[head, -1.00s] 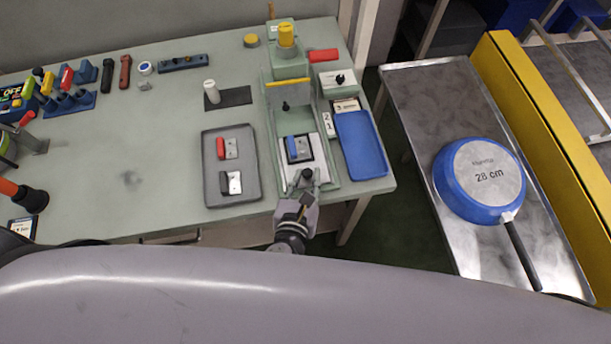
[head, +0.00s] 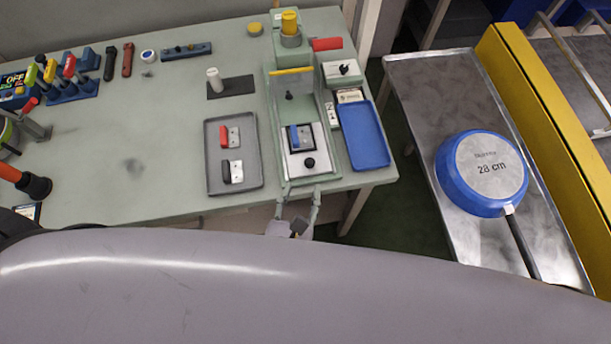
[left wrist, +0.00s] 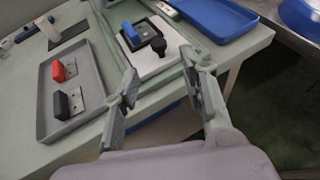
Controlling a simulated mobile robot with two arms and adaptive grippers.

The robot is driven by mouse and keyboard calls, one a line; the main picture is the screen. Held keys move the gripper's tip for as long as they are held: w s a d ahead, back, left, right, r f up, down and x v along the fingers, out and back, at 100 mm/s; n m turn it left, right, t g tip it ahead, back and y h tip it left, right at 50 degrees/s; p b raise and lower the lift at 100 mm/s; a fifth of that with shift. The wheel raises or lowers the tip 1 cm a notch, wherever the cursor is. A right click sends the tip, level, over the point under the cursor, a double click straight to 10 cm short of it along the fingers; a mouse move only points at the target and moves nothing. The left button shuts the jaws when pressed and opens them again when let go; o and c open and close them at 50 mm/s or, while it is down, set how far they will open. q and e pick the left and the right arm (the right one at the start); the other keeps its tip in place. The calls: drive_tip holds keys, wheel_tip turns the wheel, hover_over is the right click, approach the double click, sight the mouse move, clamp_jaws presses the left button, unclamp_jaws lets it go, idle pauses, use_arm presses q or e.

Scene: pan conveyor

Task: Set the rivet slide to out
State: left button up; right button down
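The rivet slide is a pale plate (head: 292,167) in the green press frame (head: 277,150), with a round black knob (head: 309,162) at its near end. A blue-handled piece (head: 300,136) sits in a black nest on the plate. The slide plate also shows in the left wrist view (left wrist: 150,65), with its knob (left wrist: 158,46). My left gripper (head: 299,197) is at the table's near edge, in front of the slide. Its two fingers are spread and empty, apart from the knob. In the left wrist view the gripper (left wrist: 165,82) is open. My right gripper is not in view.
A grey tray (head: 213,184) with a red-handled and a black-handled piece lies left of the press. A blue tray (head: 362,137) lies right of it. A blue pan (head: 470,192) rests on the metal table (head: 425,95) at right. The left table surface is mostly clear.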

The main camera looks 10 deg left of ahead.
use_arm(q)
drive_tip(key=v, duration=0.3)
drive_tip(key=shift+s+r, duration=0.15)
drive_tip(key=shift+s, duration=0.15)
idle(0.3)
drive_tip(key=s+a+f+n+g, duration=0.2)
drive_tip(key=f+n, duration=0.2)
drive_tip(key=f, duration=0.5)
drive_tip(key=s+a+f+n+g+b, duration=0.1)
drive_tip(key=s+f+n+g, duration=0.15)
drive_tip(key=f, duration=0.65)
drive_tip(key=s+a+f+n+g, duration=0.15)
drive_tip(key=f+n, duration=0.25)
drive_tip(key=f, duration=0.6)
drive_tip(key=s+a+f+n+g, duration=0.3)
drive_tip(key=s+a+f+n, duration=0.3)
drive_tip(key=f+n, duration=0.3)
drive_tip(key=s+a+f+n+g+y+b, duration=0.1)
drive_tip(key=s+a+f+n+g, duration=0.2)
drive_tip(key=n, duration=1.2)
drive_tip(key=shift+s+a+f, duration=1.85)
drive_tip(key=shift+a+f, duration=0.8)
drive_tip(key=shift+f, duration=0.95)
